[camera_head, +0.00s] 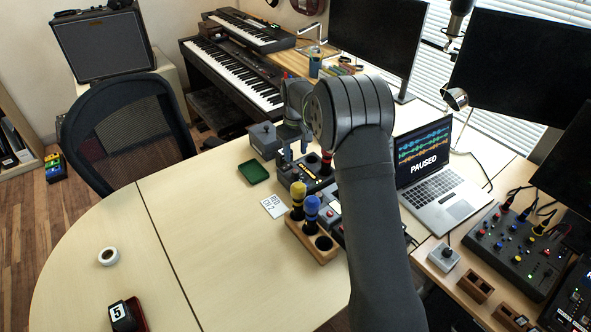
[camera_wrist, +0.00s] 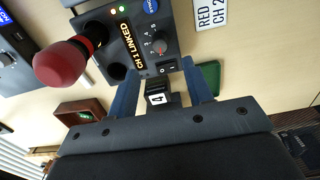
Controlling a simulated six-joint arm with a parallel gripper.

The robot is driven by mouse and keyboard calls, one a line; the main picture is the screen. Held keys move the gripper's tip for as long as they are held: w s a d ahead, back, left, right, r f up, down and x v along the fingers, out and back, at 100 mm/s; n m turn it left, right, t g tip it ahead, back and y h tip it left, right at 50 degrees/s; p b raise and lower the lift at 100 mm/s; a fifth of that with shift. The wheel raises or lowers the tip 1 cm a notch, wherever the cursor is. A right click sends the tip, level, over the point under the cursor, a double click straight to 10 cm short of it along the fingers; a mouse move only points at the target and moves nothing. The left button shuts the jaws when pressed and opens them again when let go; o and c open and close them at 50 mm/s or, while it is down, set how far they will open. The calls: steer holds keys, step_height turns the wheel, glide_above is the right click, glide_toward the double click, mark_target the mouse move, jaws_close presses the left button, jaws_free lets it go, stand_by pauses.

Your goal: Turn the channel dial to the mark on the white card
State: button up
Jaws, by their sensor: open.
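The white card (camera_head: 273,206) lies flat on the table; in the wrist view (camera_wrist: 211,12) it reads RED CH 2. The black receiver box (camera_head: 316,174) stands beyond the card. In the wrist view its display (camera_wrist: 131,47) reads CH 1 LINKED. The small grey channel dial (camera_wrist: 159,46) sits beside that display, ringed by small marks; its exact pointing is too small to tell. My gripper (camera_head: 296,153) is open over the box. In the wrist view its blue fingers (camera_wrist: 161,72) are spread, empty, apart from the dial, with the rocker switch (camera_wrist: 167,67) near their tips.
A red-headed microphone (camera_wrist: 66,63) stands up from the box. A wooden holder (camera_head: 318,250) with yellow and blue microphones stands in front. A green tray (camera_head: 254,171) lies left of the box. A block marked 4 (camera_wrist: 158,98) shows between my fingers, depth unclear. The front table is mostly clear.

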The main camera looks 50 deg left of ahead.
mark_target(295, 171)
step_height(295, 171, down, 8)
steer(key=shift+f, duration=0.2)
steer(key=c, duration=1)
